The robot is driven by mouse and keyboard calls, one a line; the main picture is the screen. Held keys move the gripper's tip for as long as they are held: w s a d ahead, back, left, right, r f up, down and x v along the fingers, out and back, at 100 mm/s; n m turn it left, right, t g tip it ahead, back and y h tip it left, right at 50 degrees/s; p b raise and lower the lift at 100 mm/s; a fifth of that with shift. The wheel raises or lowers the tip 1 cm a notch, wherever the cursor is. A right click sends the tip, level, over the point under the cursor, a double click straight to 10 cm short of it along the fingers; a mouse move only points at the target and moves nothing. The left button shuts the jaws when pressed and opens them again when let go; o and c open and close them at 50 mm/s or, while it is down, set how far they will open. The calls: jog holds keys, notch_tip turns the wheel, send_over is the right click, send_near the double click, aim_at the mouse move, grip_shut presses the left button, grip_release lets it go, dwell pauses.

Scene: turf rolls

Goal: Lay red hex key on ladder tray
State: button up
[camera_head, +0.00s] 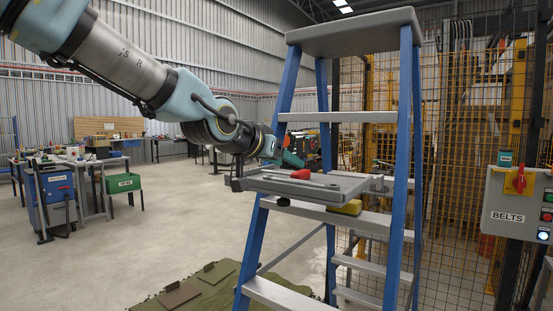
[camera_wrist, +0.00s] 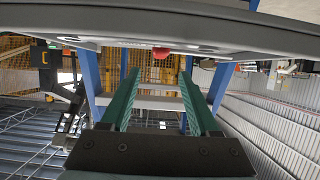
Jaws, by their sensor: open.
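The ladder tray (camera_head: 345,186) is a grey shelf on the blue-legged stepladder. A small red thing (camera_head: 300,174), which looks like the red hex key, lies on its top near the left part; its full shape is too small to tell. In the wrist view the tray (camera_wrist: 100,22) spans the top of the picture, and a red end (camera_wrist: 161,52) shows at its edge. My gripper (camera_head: 292,160), with teal fingers, is close above the tray, beside the red thing. The wrist view shows its fingers (camera_wrist: 160,78) wide apart with nothing between them.
A yellow object (camera_head: 348,207) sits below the tray on a step. The ladder's top cap (camera_head: 355,32) and blue rails (camera_head: 404,130) stand close around my arm. A grey control box marked BELTS (camera_head: 515,205) is at right. Open floor lies at left.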

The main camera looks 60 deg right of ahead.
jog(key=shift+p+v, duration=0.35)
jog(key=shift+v, duration=1.35)
